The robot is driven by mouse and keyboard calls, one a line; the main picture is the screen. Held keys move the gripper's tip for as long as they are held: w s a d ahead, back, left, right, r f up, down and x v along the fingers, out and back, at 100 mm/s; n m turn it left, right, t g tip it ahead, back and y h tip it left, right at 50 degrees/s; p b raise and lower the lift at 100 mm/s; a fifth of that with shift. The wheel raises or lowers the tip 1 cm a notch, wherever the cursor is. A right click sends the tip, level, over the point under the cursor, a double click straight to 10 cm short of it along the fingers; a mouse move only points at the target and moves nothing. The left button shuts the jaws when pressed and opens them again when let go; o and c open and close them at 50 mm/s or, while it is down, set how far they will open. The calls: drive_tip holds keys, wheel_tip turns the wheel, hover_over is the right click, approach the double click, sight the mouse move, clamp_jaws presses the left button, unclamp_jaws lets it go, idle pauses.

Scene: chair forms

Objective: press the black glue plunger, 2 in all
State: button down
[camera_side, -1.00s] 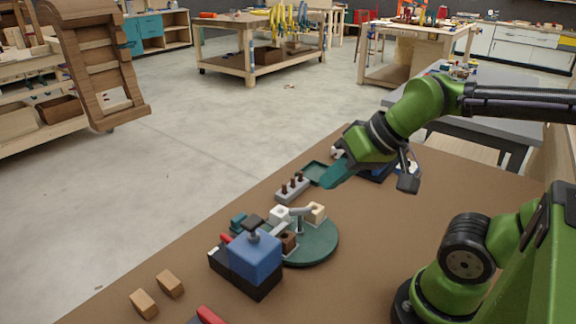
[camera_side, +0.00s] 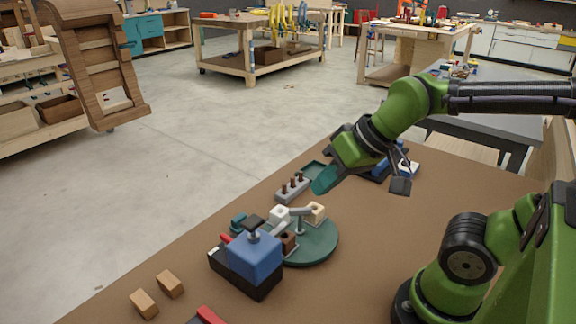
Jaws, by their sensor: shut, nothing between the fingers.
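The black glue plunger (camera_side: 252,222) is a flat black cap on a short stem. It stands up from the top of a blue block (camera_side: 255,256) on a black base at the front of the table.
A green round turntable (camera_side: 322,246) with several small blocks and a grey clamp arm sits beside the blue block. A grey holder with brown pegs (camera_side: 292,190) stands behind it. Two wooden blocks (camera_side: 157,294) lie at the front left.

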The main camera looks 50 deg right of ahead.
sight(256, 223)
drive_tip(key=w+a+r+n+t, duration=0.2)
drive_tip(key=w+a+r+n, duration=0.2)
drive_tip(key=w+a+n, duration=0.4)
drive_tip(key=w+n, duration=0.1)
drive_tip(key=n, duration=0.5)
drive_tip(key=shift+w+r, duration=0.15)
drive_tip(key=shift+w, duration=0.15)
drive_tip(key=shift+f, duration=4.45)
drive_tip(key=shift+d+f, duration=0.1)
drive_tip(key=shift+f, duration=0.05)
drive_tip(key=shift+f, duration=0.25)
